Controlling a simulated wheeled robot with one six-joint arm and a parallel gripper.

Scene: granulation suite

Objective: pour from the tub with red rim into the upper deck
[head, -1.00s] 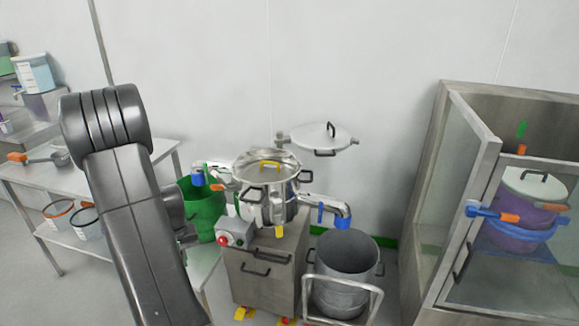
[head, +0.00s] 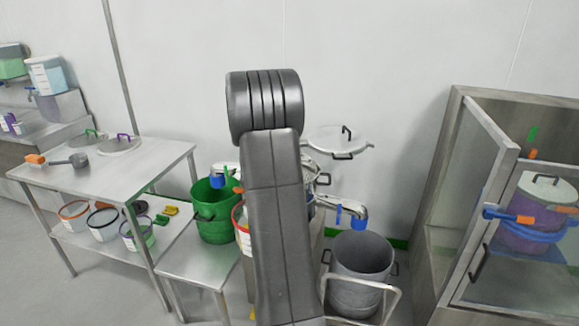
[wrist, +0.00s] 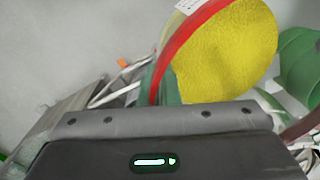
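The tub with red rim (head: 240,223) shows as a sliver beside my arm, next to the green bucket, in the head view. In the wrist view the tub's red rim (wrist: 192,38) and the yellow powder (wrist: 228,52) in it are close beyond my gripper (wrist: 160,140). My gripper's fingers are hidden, so I cannot tell whether they touch the tub. A steel vessel (head: 314,172) on the cart is mostly hidden behind my arm; I cannot tell its upper deck apart. A blue-tipped spout (head: 348,213) sticks out at its right.
The green bucket (head: 213,222) stands at the left of the tub. A grey drum (head: 361,262) stands below the right spout. A lid (head: 338,140) is held by the wall. A table (head: 150,163) with lids and a scoop is left; a glass-doored cabinet (head: 470,180) is right.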

